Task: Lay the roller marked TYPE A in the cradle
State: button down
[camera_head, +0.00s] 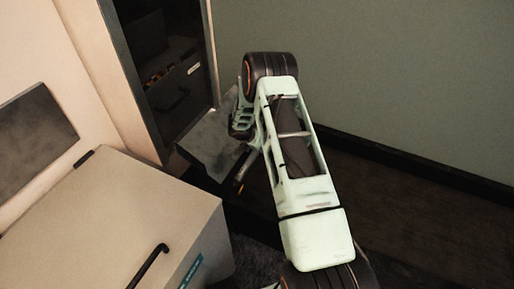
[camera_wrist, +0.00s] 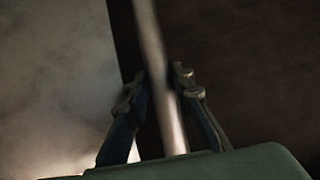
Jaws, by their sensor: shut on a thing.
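My gripper (camera_wrist: 160,85) is shut on a slim metallic roller (camera_wrist: 172,125), which runs between its two fingers and out of the top of the wrist view. In the head view a short dark rod with an orange-brown end (camera_head: 242,172) shows below my wrist, over the edge of a grey plate; it looks like the held roller. No TYPE A marking can be read on it. I cannot make out a cradle for certain in either view.
The grey plate (camera_head: 205,150) lies in front of a dark open cabinet (camera_head: 165,60) with small orange parts and a white label inside. A pale box with a black handle (camera_head: 148,266) stands at lower left. A green wall is behind; dark floor lies at right.

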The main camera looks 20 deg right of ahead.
jog(key=shift+f+b, duration=0.4)
jog(key=shift+w+f+b, duration=0.1)
jog(key=shift+f+b, duration=0.75)
jog(key=shift+f, duration=0.15)
jog(key=shift+f, duration=0.3)
dwell(0.4)
jog(key=c, duration=1.7)
grip_release()
jog(key=shift+o, duration=0.5)
jog(key=shift+a, duration=0.1)
